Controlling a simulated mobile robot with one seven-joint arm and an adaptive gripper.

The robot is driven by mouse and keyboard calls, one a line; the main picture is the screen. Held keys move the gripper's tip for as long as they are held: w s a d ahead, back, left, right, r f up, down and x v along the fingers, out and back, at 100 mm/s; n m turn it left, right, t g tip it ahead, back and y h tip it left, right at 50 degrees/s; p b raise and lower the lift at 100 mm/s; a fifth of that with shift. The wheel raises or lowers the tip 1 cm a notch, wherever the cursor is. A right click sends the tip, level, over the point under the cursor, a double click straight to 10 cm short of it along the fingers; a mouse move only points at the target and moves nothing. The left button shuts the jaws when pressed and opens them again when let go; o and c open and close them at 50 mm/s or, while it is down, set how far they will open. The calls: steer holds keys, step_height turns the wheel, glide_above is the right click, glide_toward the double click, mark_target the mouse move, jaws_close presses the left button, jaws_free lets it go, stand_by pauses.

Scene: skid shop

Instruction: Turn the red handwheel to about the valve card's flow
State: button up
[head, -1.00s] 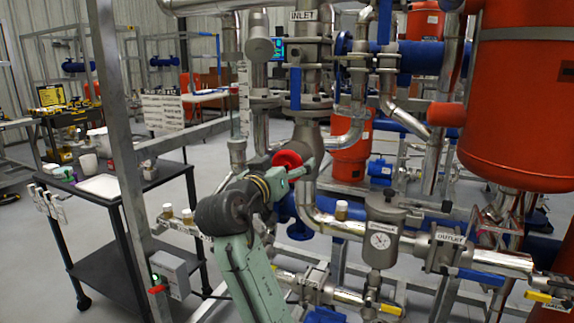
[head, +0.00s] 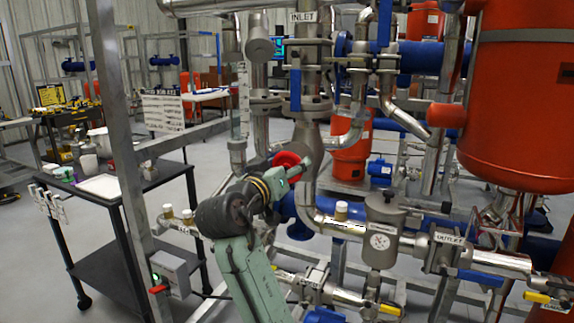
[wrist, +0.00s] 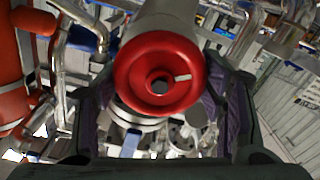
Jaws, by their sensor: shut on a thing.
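The red handwheel (wrist: 162,48) fills the middle of the wrist view, with a white mark on its right side. Its round hub has a dark centre. In the head view the handwheel (head: 286,159) sits beside the vertical inlet pipe, partly covered by my gripper (head: 290,172). In the wrist view the fingers of my gripper (wrist: 162,108) stand on the left and right of the wheel and are shut on it.
A dark cart (head: 115,195) with a white tray (head: 100,186) stands at the left. A metal frame post (head: 118,150) rises beside it. A large orange tank (head: 520,100) is at the right. Pipes with blue and yellow handles crowd around the wheel. Grey floor is open behind the cart.

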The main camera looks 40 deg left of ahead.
stand_by(0.3)
steer(key=o, duration=1.2)
steer(key=shift+c, duration=0.2)
steer(key=v, duration=1.2)
